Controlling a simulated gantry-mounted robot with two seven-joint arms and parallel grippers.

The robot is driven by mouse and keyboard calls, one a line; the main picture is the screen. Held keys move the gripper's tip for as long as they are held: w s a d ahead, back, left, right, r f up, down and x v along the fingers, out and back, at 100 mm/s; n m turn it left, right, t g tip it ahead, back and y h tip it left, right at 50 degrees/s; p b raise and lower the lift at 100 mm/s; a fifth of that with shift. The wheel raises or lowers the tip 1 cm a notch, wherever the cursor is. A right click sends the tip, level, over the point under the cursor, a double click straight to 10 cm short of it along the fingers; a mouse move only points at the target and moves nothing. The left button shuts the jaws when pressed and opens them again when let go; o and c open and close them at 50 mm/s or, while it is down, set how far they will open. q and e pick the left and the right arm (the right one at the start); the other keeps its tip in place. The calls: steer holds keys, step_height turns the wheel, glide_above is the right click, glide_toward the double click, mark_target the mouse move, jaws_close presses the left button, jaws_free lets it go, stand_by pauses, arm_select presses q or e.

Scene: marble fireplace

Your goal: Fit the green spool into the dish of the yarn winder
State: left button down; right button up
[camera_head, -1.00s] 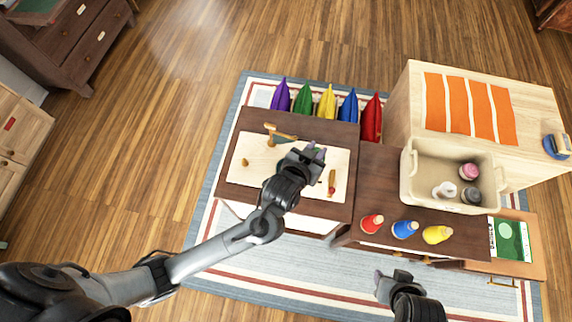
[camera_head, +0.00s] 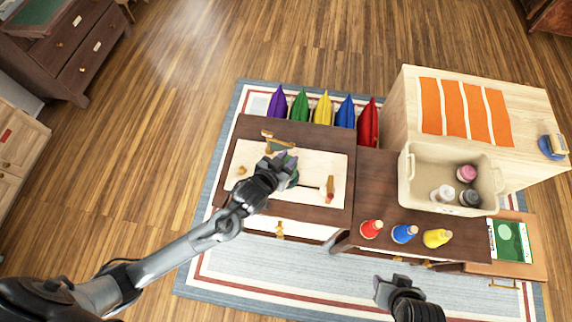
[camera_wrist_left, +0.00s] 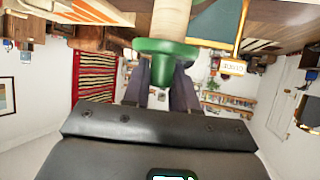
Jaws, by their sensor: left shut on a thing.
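My left gripper (camera_head: 287,168) is shut on the green spool (camera_wrist_left: 163,50) over the pale top of the left desk. In the left wrist view the spool's green flange sits just beyond the fingers, with a pale wooden shaft beyond it. In the head view the spool (camera_head: 293,176) shows only partly beside the gripper. A small wooden frame (camera_head: 281,138), seemingly the yarn winder, stands at the desk's back, just behind the gripper. Its dish cannot be made out. My right gripper (camera_head: 390,285) hangs at the lower right, in front of the desks; its jaw opening is unclear.
Red (camera_head: 371,229), blue (camera_head: 404,234) and yellow (camera_head: 437,238) spools stand on the right desk, near a beige bin (camera_head: 409,191) of bottles. Coloured cushions line the back.

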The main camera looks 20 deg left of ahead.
arm_select(q)
steer(key=shift+a+f+b, duration=0.1)
steer(key=shift+f+b, duration=0.35)
steer(key=shift+f, duration=1.6)
steer(key=shift+f, duration=0.2)
steer(key=c, duration=0.9)
jaws_free()
steer(key=shift+r, duration=0.1)
steer(key=shift+s+r, duration=0.4)
steer(key=shift+s, duration=0.05)
steer(key=s+a+r+g, duration=0.1)
steer(key=s+a+g, duration=0.1)
steer(key=s, duration=0.5)
steer(key=s+a+r+g+y+p, duration=0.1)
steer(key=s+a+r+g, duration=0.1)
steer(key=s, duration=0.4)
steer(key=s+a+r+g+p, duration=0.1)
steer(key=s+a+r+g, duration=0.1)
steer(key=s, duration=0.5)
steer(key=shift+s+a+r+g+y, duration=0.1)
steer(key=shift+s+a+g+y, duration=0.1)
steer(key=shift+a+g, duration=0.3)
steer(key=shift+s+a+r+g+y, duration=0.1)
steer(key=shift+s+a+g+y, duration=0.1)
steer(key=shift+g, duration=0.5)
